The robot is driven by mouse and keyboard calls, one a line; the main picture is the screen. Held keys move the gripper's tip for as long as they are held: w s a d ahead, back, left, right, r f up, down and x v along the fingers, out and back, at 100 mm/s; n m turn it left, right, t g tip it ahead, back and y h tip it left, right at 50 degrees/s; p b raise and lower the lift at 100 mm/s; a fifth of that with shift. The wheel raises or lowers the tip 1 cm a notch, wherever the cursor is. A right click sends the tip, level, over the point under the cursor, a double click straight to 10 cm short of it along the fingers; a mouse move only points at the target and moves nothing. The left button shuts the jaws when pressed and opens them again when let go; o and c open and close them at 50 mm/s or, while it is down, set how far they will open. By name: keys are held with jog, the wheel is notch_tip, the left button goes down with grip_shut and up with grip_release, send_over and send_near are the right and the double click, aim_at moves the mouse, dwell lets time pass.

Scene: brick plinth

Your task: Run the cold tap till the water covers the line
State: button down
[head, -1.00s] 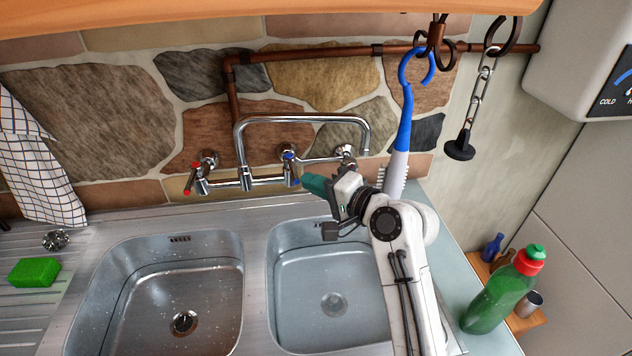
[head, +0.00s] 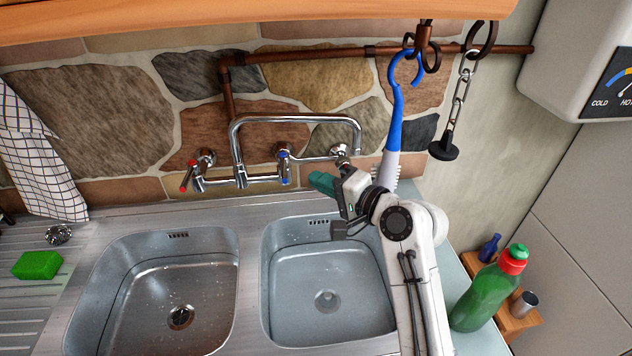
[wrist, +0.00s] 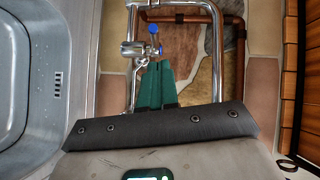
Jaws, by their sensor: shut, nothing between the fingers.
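The chrome wall tap (head: 241,180) has a red-marked handle at left and a blue-marked cold handle (head: 284,165) at right. The cold lever points downward. My gripper (head: 315,180) has green fingers, shut and empty, a short gap right of the cold handle. In the wrist view the fingers (wrist: 160,66) point at the tap, with the blue handle (wrist: 153,28) beyond their tips. The spout (head: 300,119) arches to the right. I see no clear stream from it. The right basin (head: 275,275) looks pale and bluish; I cannot tell its water level or make out a line.
A black plug (head: 443,150) hangs on a chain at right. A blue brush (head: 396,115) hangs from a hook behind my arm. The left basin (head: 100,290) has a dark drain. A green bottle (head: 478,298) stands right; a green sponge (head: 37,265) lies left.

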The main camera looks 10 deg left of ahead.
jog(key=b+v, duration=0.1)
jog(key=v, duration=0.8)
jog(key=shift+s+a+b, duration=0.25)
jog(key=shift+s+b, duration=0.1)
dwell(0.3)
